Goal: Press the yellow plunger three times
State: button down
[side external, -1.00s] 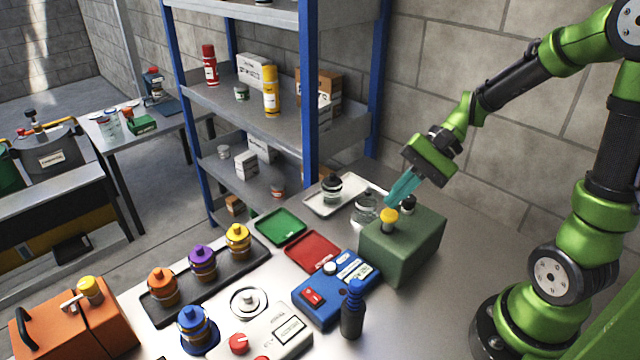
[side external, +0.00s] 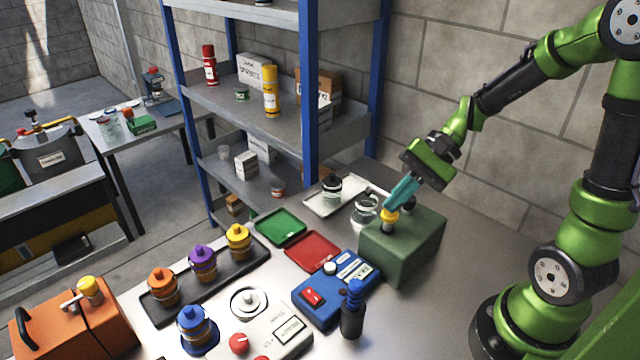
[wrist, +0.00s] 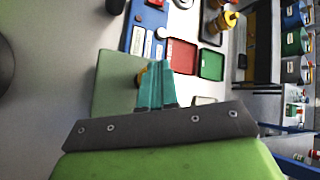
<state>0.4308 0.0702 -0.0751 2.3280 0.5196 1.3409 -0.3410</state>
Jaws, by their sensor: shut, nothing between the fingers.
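The yellow plunger (side external: 389,216) stands on top of the green box (side external: 400,245) at the back right of the table. My gripper (side external: 389,207) is shut and empty, its teal fingers slanting down with the tips at the plunger's top. The tips appear to touch it and hide part of the knob. In the wrist view the teal fingers (wrist: 158,65) lie together over the green box (wrist: 115,85). Only a sliver of the yellow plunger (wrist: 140,78) shows beside them.
A glass jar (side external: 365,208) and a white tray (side external: 318,200) lie behind the box. A blue device (side external: 335,290) and a dark blue-topped bottle (side external: 352,312) stand in front. Red (side external: 312,252) and green (side external: 280,227) trays lie to the left. The table right of the box is clear.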

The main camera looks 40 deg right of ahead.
aim_at(395, 212)
jog(key=shift+f, duration=1.35)
dwell(0.8)
jog(key=shift+r, duration=1.8)
jog(key=shift+r, duration=2.5)
notch_tip(395, 212, up, 4)
jog(key=shift+f, duration=0.1)
jog(key=shift+f, duration=0.1)
dwell(0.3)
